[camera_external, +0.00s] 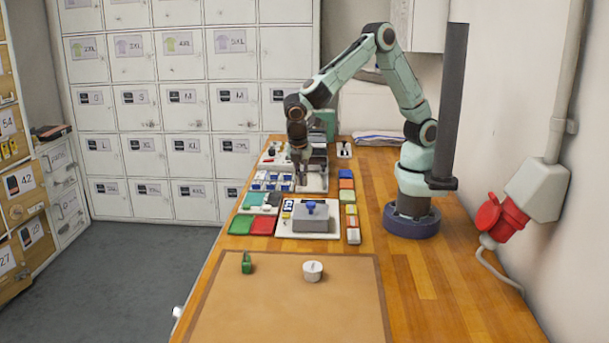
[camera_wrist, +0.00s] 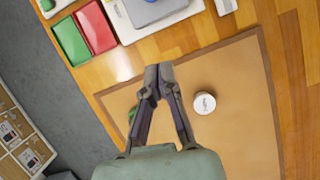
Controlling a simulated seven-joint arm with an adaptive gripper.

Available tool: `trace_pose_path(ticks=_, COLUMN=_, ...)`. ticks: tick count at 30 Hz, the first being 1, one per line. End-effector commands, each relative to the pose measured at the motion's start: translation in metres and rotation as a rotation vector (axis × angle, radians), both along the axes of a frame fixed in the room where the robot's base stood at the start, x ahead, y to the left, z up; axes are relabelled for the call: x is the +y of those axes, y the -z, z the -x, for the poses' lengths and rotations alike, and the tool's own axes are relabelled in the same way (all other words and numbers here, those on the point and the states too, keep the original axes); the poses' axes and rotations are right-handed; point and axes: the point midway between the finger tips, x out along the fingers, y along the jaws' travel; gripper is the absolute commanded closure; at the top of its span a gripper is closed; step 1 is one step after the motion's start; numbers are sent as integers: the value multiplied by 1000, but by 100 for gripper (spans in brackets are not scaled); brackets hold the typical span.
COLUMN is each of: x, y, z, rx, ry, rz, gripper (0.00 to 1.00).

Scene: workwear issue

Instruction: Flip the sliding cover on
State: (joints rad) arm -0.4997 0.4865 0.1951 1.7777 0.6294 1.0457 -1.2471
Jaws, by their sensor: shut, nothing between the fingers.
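My gripper (camera_external: 302,178) points down over the far group of panels in the external view, near a grey-and-white panel (camera_external: 314,183). Its fingers are shut and empty in the wrist view (camera_wrist: 158,72). I cannot tell whether the tips touch the panel. A grey box (camera_external: 312,222) with a blue knob (camera_external: 311,206) sits on a white base plate (camera_external: 296,233) nearer the camera. Part of the grey box shows at the top of the wrist view (camera_wrist: 150,10). I cannot tell for sure which part is the sliding cover.
A green tray (camera_external: 240,225) and a red tray (camera_external: 263,225) lie left of the base plate. Coloured blocks (camera_external: 347,197) line its right side. A white round container (camera_external: 313,271) and a small green object (camera_external: 246,262) stand on the brown mat (camera_external: 285,310), which is otherwise clear.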

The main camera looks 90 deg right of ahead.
Motion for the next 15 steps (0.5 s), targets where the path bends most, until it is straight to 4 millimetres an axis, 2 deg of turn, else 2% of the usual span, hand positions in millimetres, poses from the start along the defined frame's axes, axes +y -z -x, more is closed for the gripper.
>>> trace_pose_path(ticks=11, x=3, y=0, z=2, rx=0, ry=-9, rz=0, gripper=100)
trace_pose_path(ticks=15, x=-1, y=9, z=2, rx=1, ry=-8, rz=2, gripper=100)
